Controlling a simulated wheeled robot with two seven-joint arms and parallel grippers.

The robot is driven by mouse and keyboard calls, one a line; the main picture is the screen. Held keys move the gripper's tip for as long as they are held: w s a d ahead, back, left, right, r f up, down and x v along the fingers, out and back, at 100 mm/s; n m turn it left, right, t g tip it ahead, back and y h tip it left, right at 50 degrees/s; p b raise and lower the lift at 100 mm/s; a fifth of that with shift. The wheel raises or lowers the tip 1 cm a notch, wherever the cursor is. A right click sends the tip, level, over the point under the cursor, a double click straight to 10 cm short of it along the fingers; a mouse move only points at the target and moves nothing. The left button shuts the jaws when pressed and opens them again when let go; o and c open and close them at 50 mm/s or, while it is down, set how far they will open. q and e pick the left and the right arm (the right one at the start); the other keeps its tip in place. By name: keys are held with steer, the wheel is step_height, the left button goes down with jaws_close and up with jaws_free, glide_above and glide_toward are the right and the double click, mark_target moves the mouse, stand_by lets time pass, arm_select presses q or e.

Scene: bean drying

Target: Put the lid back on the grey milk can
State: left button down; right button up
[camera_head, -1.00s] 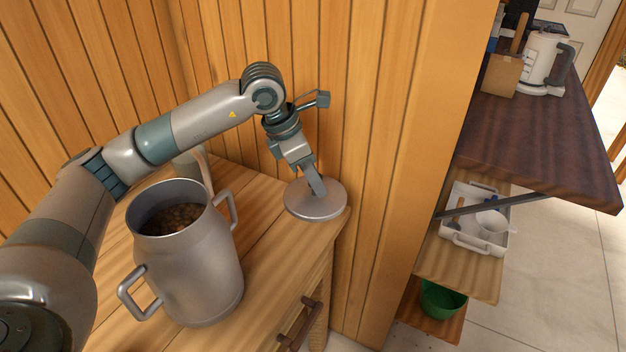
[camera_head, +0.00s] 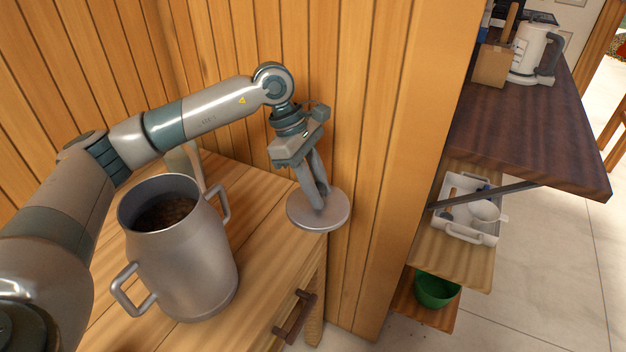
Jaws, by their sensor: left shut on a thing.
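The grey milk can (camera_head: 190,262) stands upright and open on the wooden cabinet top at the left. Dark brown beans show inside its mouth. The round grey lid (camera_head: 334,214) is at the right end of the cabinet top, to the right of the can. My left gripper (camera_head: 318,200) points down over the lid and is shut on it, at its middle. The fingers cover the lid's grip part. I cannot tell whether the lid touches the cabinet top or is slightly above it. My right gripper is not in view.
A wooden wall stands close behind the cabinet top (camera_head: 262,215). A wooden post (camera_head: 385,170) rises just right of the lid. Behind the can is a partly hidden pale object (camera_head: 180,165). Further right are a dark counter (camera_head: 520,130) with a white kettle (camera_head: 530,52), a white tray (camera_head: 462,230) and a green bowl (camera_head: 436,290).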

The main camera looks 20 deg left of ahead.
mark_target(313, 220)
arm_select(q)
steer(key=m, duration=0.1)
steer(key=m+g, duration=0.1)
steer(key=d+m, duration=0.1)
steer(key=m, duration=0.1)
steer(key=shift+s+f+g+y, duration=0.25)
steer(key=shift+s+g+y, duration=0.05)
steer(key=shift+s, duration=0.1)
steer(key=m, duration=0.2)
steer(key=m+g+y, duration=0.1)
steer(key=m, duration=0.1)
steer(key=shift+s+d+f+m, duration=0.1)
steer(key=shift+s+d+m, duration=0.1)
steer(key=shift+s+m, duration=0.15)
steer(key=m, duration=0.2)
steer(key=s+m+g+y, duration=0.1)
steer(key=m, duration=0.2)
steer(key=shift+y, duration=0.3)
steer(key=m, duration=0.1)
steer(key=m+y, duration=0.1)
steer(key=m, duration=0.1)
steer(key=shift+s+a+r+m+g, duration=0.2)
steer(key=shift+a+r+m+g, duration=0.05)
steer(key=shift+r+m+g, duration=0.1)
